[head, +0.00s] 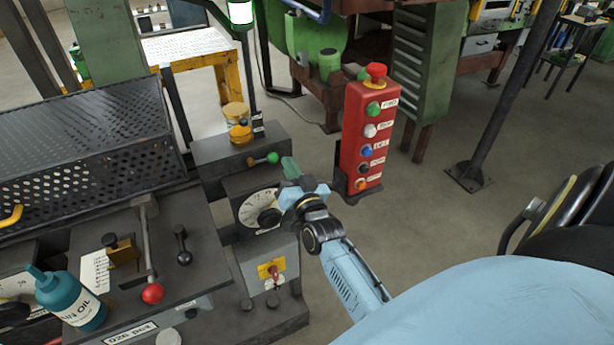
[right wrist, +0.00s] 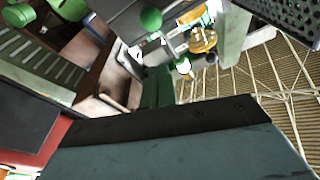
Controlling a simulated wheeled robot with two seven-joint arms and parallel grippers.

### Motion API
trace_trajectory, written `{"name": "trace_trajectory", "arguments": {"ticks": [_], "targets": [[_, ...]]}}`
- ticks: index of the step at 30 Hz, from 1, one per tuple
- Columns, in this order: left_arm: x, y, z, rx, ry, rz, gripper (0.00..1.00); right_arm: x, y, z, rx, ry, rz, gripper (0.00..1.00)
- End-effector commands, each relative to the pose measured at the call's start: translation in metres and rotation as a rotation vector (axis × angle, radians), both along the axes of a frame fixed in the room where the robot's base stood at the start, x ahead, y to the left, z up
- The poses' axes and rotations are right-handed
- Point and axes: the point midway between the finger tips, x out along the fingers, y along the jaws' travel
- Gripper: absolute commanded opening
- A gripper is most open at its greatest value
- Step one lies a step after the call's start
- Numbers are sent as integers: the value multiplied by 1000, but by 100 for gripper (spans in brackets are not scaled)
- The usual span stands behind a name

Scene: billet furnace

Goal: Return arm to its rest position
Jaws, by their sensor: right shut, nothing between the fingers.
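My right gripper (head: 290,168) is in the middle of the head view, at the end of my light blue arm. Its fingers are shut with nothing between them. It is above the machine's dial (head: 258,210), just right of a lever with a green knob (head: 272,158) and left of the red control box (head: 368,135). I cannot tell whether it touches the lever. In the right wrist view, a green knob (right wrist: 151,19) shows near the top, and a wide dark and teal part of mine fills the bottom. My left gripper is not in view.
The red box has several coloured buttons and a red mushroom top. A perforated guard (head: 90,130), a red-knobbed lever (head: 152,292) and a blue-green oil bottle (head: 68,300) are at left. A dark post (head: 500,100) stands at right. Open floor (head: 425,215) lies between.

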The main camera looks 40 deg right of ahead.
Motion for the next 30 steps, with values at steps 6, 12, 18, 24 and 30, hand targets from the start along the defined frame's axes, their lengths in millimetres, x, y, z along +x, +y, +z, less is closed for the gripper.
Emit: {"name": "trace_trajectory", "arguments": {"ticks": [6,12,18,24,30], "targets": [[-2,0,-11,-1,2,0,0,-51,14,-17,1,8,0,0],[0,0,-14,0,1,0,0,-77,22,-21,2,7,0,0],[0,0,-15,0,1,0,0,-87,25,-21,2,5,0,0],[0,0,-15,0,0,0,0,-87,26,-25,1,13,3,0],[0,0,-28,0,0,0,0,-87,47,-103,3,179,65,0]]}}
